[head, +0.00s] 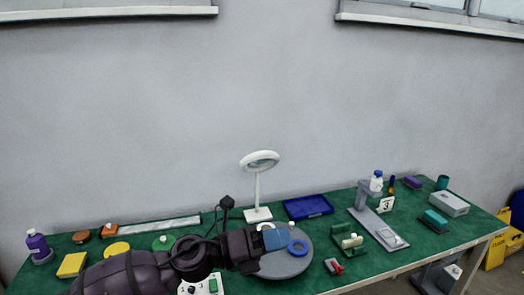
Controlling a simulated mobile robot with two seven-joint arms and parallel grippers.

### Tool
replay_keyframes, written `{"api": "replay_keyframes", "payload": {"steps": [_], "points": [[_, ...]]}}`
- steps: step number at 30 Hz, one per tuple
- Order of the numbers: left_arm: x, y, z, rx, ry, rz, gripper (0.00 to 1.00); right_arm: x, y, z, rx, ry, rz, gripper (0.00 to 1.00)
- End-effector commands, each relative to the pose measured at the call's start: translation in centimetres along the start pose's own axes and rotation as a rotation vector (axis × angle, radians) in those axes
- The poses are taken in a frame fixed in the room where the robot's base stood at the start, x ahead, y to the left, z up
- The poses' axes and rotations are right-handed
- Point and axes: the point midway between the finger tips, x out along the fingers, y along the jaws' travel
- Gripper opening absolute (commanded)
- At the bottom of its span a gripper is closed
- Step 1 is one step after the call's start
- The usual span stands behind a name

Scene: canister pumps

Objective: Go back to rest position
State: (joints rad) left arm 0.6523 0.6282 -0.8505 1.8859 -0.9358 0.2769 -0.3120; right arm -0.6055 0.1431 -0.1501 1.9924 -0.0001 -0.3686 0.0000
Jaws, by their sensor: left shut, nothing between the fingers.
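My left arm comes in from the bottom left, and my left gripper (276,239) is over the grey round disc (285,268) near the front middle of the green table (335,238). The gripper is shut and empty, its blue tips beside a blue ring (298,248) on the disc. I cannot tell whether they touch it. The arm hides part of the disc and of the table's front left. My right gripper is not in view.
A white ring lamp (259,162) stands behind the gripper, with a blue tray (308,207) to its right. A purple bottle (37,244) and yellow block (72,265) are at left. A grey stand (378,224) with a white bottle (376,181) is at right.

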Motion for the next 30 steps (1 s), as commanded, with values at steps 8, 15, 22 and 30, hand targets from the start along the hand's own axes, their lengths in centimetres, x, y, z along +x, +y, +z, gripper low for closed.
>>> {"api": "replay_keyframes", "payload": {"steps": [8,15,22,30], "points": [[-6.0,4.0,3.7,-0.790,-0.566,-0.073,0.00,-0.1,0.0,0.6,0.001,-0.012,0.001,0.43],[-14.0,10.2,1.3,-1.312,-0.946,-0.113,0.00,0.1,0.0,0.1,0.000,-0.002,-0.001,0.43],[-22.0,14.8,-5.1,-1.660,-1.253,-0.142,0.00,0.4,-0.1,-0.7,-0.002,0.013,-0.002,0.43],[-31.1,17.1,-15.0,-1.852,-1.560,-0.168,0.00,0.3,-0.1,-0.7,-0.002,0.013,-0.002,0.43]]}}
